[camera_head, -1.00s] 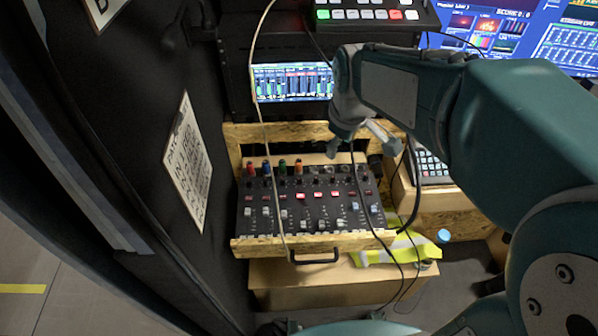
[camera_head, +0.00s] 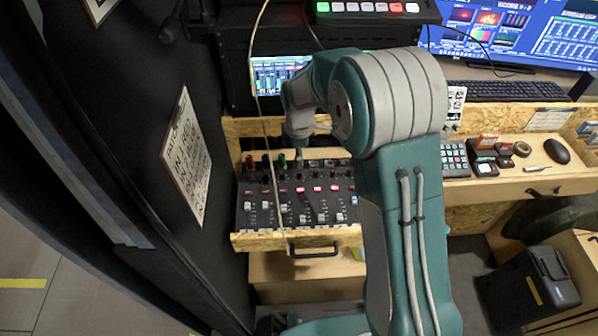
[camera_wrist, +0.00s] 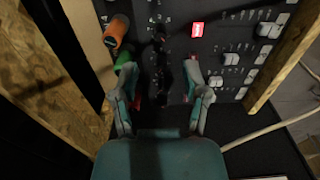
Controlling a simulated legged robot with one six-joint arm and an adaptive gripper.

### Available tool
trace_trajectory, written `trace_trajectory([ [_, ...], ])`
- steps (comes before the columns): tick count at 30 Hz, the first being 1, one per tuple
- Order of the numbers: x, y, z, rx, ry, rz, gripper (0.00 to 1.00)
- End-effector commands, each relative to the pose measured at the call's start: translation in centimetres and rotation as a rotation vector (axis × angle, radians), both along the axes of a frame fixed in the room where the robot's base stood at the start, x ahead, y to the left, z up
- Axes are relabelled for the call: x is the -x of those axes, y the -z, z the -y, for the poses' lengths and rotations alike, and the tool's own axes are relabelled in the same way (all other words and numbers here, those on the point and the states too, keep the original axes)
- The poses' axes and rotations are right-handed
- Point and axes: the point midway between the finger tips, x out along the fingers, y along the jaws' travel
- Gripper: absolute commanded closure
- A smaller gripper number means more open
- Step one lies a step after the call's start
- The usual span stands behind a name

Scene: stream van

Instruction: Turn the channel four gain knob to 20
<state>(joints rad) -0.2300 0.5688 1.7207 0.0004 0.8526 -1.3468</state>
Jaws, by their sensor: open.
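The audio mixer (camera_head: 262,212) sits in a wooden tray, with rows of small dark knobs, lit red buttons and white faders. My gripper (camera_head: 299,158) is over its upper part, near the knob row below the coloured plugs. In the wrist view my gripper (camera_wrist: 160,88) is open, its two fingers apart on either side of a column of dark knobs. One dark knob (camera_wrist: 158,40) shows beyond the fingertips; the knob area between the fingers is in shadow. I cannot tell which knob is channel four gain, or read its setting.
An orange plug (camera_wrist: 115,32) and a green plug (camera_wrist: 124,60) stand close beside the left finger. A thin pale cable (camera_head: 257,110) hangs in front of the mixer. A dark wall with a sign (camera_head: 187,160) is at left; a keypad (camera_head: 455,158) is at right.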

Motion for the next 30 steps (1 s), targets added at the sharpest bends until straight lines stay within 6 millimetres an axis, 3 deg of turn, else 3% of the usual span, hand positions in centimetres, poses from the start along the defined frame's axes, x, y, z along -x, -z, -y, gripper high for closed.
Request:
trace_trajectory([
  [6,0.1,4.3,0.0,0.001,0.001,-0.003,0.42],
  [12,0.0,6.9,0.0,0.001,0.002,-0.001,0.42],
  [23,0.0,7.7,0.0,0.0,0.002,0.001,0.42],
  [24,0.0,7.7,0.0,0.0,0.002,0.001,0.46],
  [27,0.0,7.7,0.0,0.0,0.002,0.001,0.91],
  [28,0.0,7.7,0.0,0.0,0.002,0.001,1.0],
  [30,0.0,7.7,0.0,0.0,0.002,0.001,1.0],
])
